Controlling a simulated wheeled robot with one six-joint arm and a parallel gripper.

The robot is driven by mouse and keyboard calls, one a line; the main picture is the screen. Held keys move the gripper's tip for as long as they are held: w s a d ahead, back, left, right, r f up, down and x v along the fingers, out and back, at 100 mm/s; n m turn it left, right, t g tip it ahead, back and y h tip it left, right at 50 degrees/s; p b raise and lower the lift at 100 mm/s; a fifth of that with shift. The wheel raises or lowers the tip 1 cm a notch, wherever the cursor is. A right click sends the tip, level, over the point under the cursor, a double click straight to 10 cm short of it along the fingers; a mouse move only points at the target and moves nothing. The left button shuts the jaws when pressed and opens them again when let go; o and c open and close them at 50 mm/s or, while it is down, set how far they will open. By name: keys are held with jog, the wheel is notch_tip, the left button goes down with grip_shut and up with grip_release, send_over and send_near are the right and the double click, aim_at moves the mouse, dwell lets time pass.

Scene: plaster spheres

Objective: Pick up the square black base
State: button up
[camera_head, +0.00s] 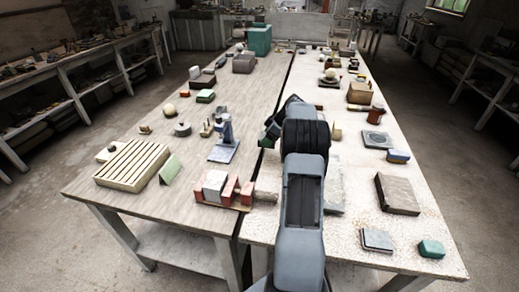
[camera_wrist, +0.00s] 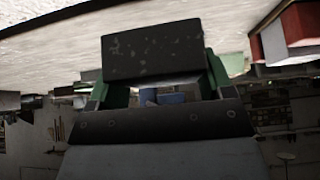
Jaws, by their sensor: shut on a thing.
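The square black base (camera_wrist: 152,50) shows in the wrist view as a dark, pale-flecked block between the green fingers of my gripper (camera_wrist: 155,84). My gripper is shut on it. The pale tabletop shows beyond it along the upper edge of that view. In the head view my gripper (camera_head: 268,134) is over the middle of the tables, near the seam, mostly hidden by my dark arm. I cannot make out the base clearly there, nor how high it is held.
Left of my arm are a red and white block set (camera_head: 215,187), a slatted cream block (camera_head: 137,165) and a blue-grey stand (camera_head: 225,145). On the right lie a brown slab (camera_head: 397,194), a grey-topped block (camera_head: 377,240) and a green block (camera_head: 431,249). Bare tabletop lies between them.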

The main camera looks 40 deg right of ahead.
jog(key=s+d+r, duration=0.3)
jog(key=d+r, duration=0.2)
jog(key=d, duration=0.4)
jog(key=shift+s, duration=0.15)
jog(key=shift+d, duration=0.1)
